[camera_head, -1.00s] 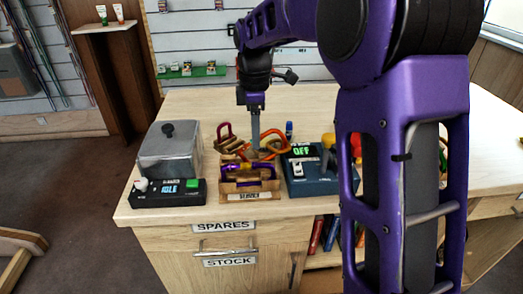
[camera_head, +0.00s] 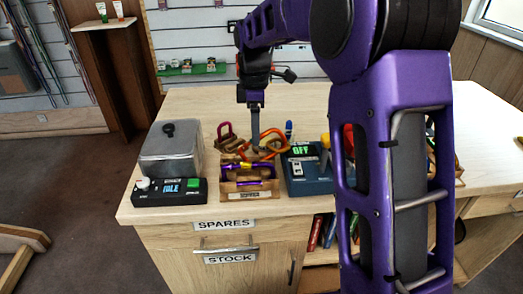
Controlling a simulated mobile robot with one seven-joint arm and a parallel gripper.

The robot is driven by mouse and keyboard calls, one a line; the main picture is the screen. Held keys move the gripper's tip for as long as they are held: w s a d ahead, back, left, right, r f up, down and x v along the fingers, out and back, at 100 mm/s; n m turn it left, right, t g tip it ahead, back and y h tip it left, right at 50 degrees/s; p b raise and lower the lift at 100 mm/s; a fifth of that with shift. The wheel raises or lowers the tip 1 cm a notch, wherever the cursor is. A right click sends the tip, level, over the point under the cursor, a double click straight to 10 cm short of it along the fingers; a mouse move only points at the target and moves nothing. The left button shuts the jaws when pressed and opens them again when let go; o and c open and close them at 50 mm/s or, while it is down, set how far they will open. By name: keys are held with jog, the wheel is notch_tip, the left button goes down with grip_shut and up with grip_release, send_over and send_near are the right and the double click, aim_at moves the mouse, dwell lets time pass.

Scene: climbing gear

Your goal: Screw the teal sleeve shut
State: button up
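My gripper (camera_head: 255,140) points straight down over the middle of the wooden counter, its fingers seen edge-on as one grey bar. Its tips are at or just above an orange carabiner (camera_head: 273,136); I cannot tell whether they touch it. A dark red carabiner (camera_head: 226,130) stands to the left of the tips. A purple carabiner (camera_head: 237,169) with a yellow part lies in a small labelled wooden tray (camera_head: 244,197) in front. No teal sleeve can be made out on any carabiner at this size.
A lidded grey metal box (camera_head: 170,155) and a dark panel (camera_head: 160,191) reading IDLE are left of the tray. A blue box (camera_head: 305,183) reading OFF is right of it. My arm covers the counter's right-middle part. The back of the counter (camera_head: 205,100) is clear.

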jog(key=shift+f+b, duration=0.65)
jog(key=shift+f, duration=0.7)
jog(key=shift+s, duration=0.1)
jog(key=shift+s, duration=0.7)
jog(key=shift+r+p, duration=1.15)
jog(key=shift+r, duration=0.35)
jog(key=shift+w+p, duration=0.6)
jog(key=shift+w, duration=0.2)
jog(key=shift+f, duration=0.15)
